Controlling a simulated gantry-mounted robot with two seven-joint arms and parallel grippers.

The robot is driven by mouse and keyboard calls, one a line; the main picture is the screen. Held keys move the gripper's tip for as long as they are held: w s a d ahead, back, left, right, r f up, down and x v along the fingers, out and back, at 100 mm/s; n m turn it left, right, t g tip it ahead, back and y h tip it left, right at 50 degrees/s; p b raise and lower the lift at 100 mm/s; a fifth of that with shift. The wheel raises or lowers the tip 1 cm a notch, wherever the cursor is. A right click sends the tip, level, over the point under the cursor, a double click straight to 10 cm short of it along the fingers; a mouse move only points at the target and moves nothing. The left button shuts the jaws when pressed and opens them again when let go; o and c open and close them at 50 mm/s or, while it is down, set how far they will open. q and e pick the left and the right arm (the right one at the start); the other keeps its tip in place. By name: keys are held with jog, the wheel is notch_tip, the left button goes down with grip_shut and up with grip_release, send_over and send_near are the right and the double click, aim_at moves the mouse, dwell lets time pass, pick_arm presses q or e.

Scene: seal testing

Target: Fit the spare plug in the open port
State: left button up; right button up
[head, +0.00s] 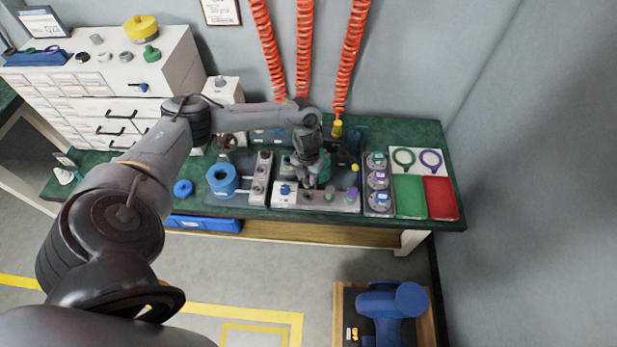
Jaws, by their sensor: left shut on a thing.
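My left gripper (309,182) points down over the grey port block (315,205) on the bench. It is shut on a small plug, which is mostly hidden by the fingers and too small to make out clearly. The gripper stands between a blue plug (285,189) on its left and a green plug (329,194) on its right. A purple plug (352,193) sits further right on the block. I cannot tell whether the held plug touches the block or is in a port. My right gripper is not in view.
A blue ring (222,180) fixture stands left. Red coiled hoses (303,50) hang behind my arm.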

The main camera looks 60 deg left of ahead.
aim_at(308, 186)
pick_arm(q)
jog(key=shift+d+f+b, duration=0.15)
jog(key=shift+f+b, duration=0.35)
jog(key=shift+f, duration=0.25)
jog(key=shift+f+b, duration=0.55)
jog(key=shift+f, duration=0.05)
jog(key=shift+f+b, duration=0.75)
jog(key=shift+f, duration=0.1)
jog(key=shift+f, duration=0.65)
jog(key=shift+f+b, duration=0.8)
